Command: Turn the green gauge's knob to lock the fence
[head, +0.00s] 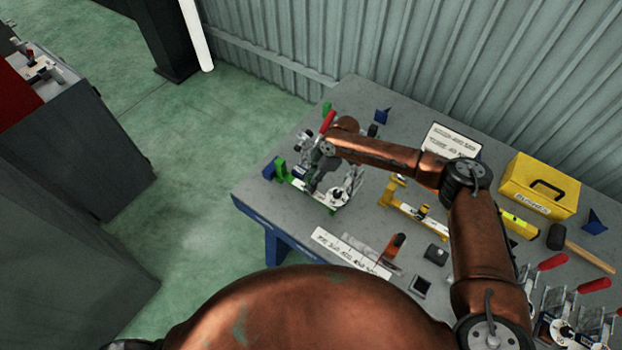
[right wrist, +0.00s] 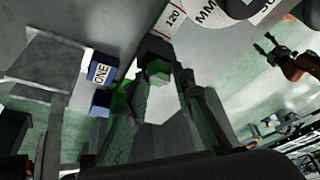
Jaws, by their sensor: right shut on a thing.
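The green gauge (head: 297,184) lies at the near left corner of the grey bench. My right gripper (head: 318,180) reaches down over it, and its fingertips are partly hidden in the head view. In the right wrist view, my right gripper (right wrist: 160,80) has its two fingers on either side of a small dark-and-green part, which appears to be the gauge's knob (right wrist: 156,50). It is shut on that part. The fence is hard to make out behind the gripper. My left gripper (right wrist: 264,43) shows small at the right of the wrist view, over the floor, with its fingers apart.
A yellow gauge (head: 412,208) lies to the right. A red-handled clamp (head: 328,122) stands close behind my right gripper. A white label strip (head: 350,252) lies along the front edge. A yellow toolbox (head: 540,186) and a mallet (head: 580,248) are farther right. A blue block (right wrist: 101,72) is near the fingers.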

